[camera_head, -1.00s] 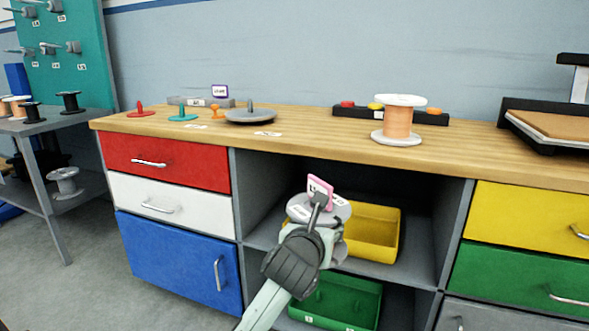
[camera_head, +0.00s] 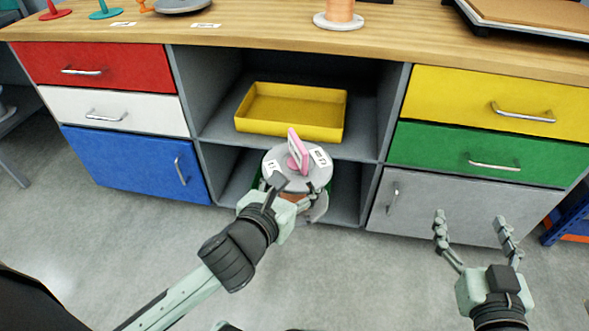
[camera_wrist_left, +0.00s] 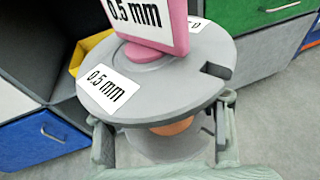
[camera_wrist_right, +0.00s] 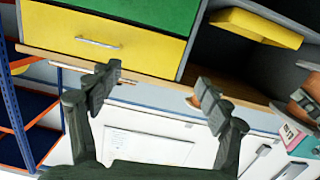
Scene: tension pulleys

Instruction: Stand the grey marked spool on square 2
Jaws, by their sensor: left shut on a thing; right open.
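The grey marked spool (camera_head: 322,178) has a grey flange with white labels, a pink tag on top and a copper-coloured winding. Its labels read 0.5 mm in the left wrist view (camera_wrist_left: 165,95). My left gripper (camera_head: 283,205) is shut on it below the top flange and holds it in the air, slightly tilted, in front of the cabinet. The lower part is partly hidden by the fingers. My right gripper (camera_head: 470,217) is open and empty at the lower right. Small white labels (camera_head: 206,25) lie on the worktop; I cannot read which marks square 2.
The wooden worktop (camera_head: 250,38) carries a copper spool (camera_head: 340,12), a grey disc (camera_head: 184,5) and red and teal stands at the back left. A yellow bin (camera_head: 291,112) sits in the open shelf. Drawers and doors flank it. The floor in front is clear.

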